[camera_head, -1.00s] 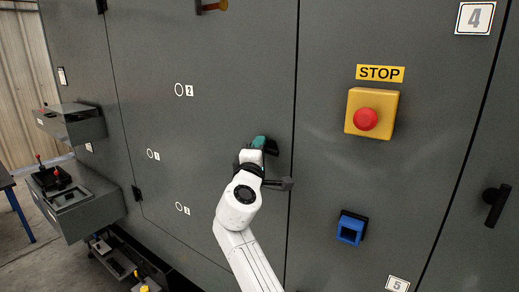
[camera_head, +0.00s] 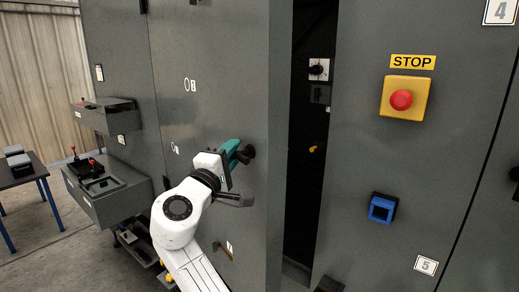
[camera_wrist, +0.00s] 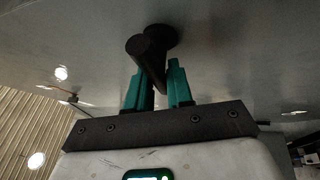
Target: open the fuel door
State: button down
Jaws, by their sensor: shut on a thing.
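The fuel door (camera_head: 215,75) is a tall dark grey panel that stands ajar, with a dark gap along its right edge. My gripper (camera_head: 232,152) is at the door's black handle (camera_head: 248,152), near the door's right edge. In the wrist view the handle (camera_wrist: 147,55) is a dark bar on a round base. The teal fingers of my gripper (camera_wrist: 158,85) stand on either side of its lower part and are shut on it. The contact itself is partly hidden by the fingers.
Inside the opening are a switch (camera_head: 318,69) and a small yellow part (camera_head: 313,149). The fixed panel to the right bears a red stop button (camera_head: 401,100) and a blue square fitting (camera_head: 382,208). Drawer-like boxes (camera_head: 105,190) stick out at the left.

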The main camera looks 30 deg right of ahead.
jog(key=a+b, duration=0.2)
jog(key=a, duration=1.2)
jog(key=shift+w+a+f, duration=0.15)
jog(key=shift+w, duration=0.15)
jog(key=c, duration=1.1)
grip_release()
jog(key=shift+s, duration=0.1)
jog(key=shift+a, duration=0.1)
jog(key=b+v, duration=0.2)
jog(key=v, duration=0.8)
jog(key=shift+s+a+b, duration=0.25)
jog(key=shift+b, duration=0.1)
jog(key=shift+c, duration=0.3)
